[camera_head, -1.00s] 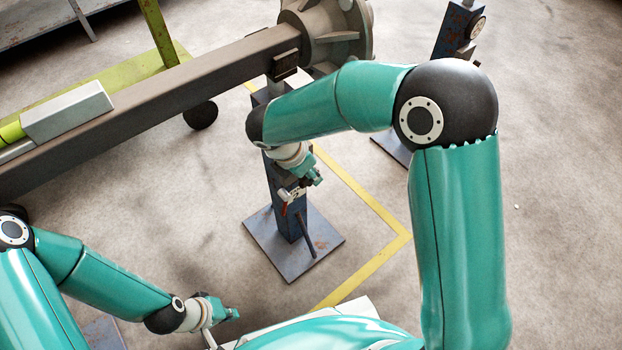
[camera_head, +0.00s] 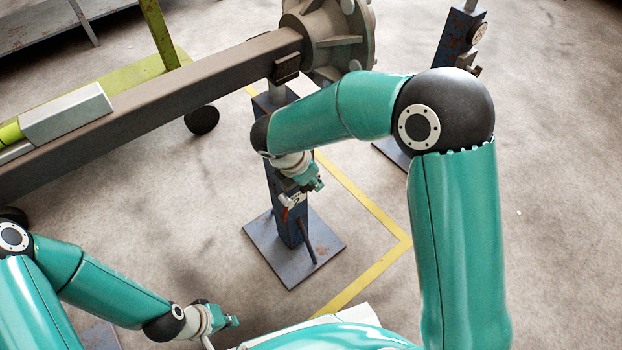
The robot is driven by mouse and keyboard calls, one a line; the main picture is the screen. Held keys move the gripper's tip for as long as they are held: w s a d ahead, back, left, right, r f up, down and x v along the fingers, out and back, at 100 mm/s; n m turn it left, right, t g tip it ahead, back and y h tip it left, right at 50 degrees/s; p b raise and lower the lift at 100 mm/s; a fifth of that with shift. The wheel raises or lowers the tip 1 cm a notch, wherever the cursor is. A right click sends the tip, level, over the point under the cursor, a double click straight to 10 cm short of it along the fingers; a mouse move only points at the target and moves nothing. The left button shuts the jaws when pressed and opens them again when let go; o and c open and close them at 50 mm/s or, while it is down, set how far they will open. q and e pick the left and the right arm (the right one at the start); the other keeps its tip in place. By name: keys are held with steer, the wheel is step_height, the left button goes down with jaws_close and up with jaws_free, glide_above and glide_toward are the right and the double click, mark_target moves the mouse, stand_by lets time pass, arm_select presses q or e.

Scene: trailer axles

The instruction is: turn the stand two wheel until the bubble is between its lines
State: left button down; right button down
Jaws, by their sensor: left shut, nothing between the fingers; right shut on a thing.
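A blue stand (camera_head: 292,225) with a square base plate stands upright on the floor under the axle beam. My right gripper (camera_head: 299,196) is at the front of this stand's column, shut on a small part there; the arm and gripper hide most of that part, which I take for the stand's wheel. A small red and pale piece shows just below the fingers. My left gripper (camera_head: 231,321) is shut and empty, low at the bottom left, apart from the stand. I cannot make out a bubble or its lines in this view.
The brown axle beam (camera_head: 150,110) runs from the left to a grey hub (camera_head: 330,40). A second blue stand (camera_head: 462,38) with a round dial or wheel is at the upper right. A yellow floor line (camera_head: 370,275) passes beside the first stand. The floor at the right is clear.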

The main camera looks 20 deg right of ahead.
steer(key=shift+h, duration=0.4)
steer(key=shift+t+h+b, duration=0.3)
steer(key=shift+h+b, duration=0.05)
steer(key=shift+h, duration=0.25)
steer(key=h, duration=0.2)
steer(key=t+h, duration=0.1)
steer(key=h, duration=0.1)
steer(key=shift+a+r+t+b, duration=0.15)
steer(key=shift+t+b, duration=0.15)
steer(key=shift+b, duration=0.05)
steer(key=t+h, duration=0.1)
steer(key=h, duration=0.2)
steer(key=shift+s+a+h+b, duration=0.1)
steer(key=shift+a+h+b, duration=0.05)
steer(key=shift+h+b, duration=0.15)
steer(key=shift+s+a+r+t+h+b, duration=0.1)
steer(key=shift+t+h+b, duration=0.2)
steer(key=shift+h, duration=0.5)
steer(key=shift+a+r+t+h+b, duration=0.15)
steer(key=shift+t+h, duration=0.25)
steer(key=shift+h, duration=0.4)
steer(key=shift+d+f, duration=0.1)
steer(key=c, duration=1.4)
jaws_free()
steer(key=shift+r, duration=0.2)
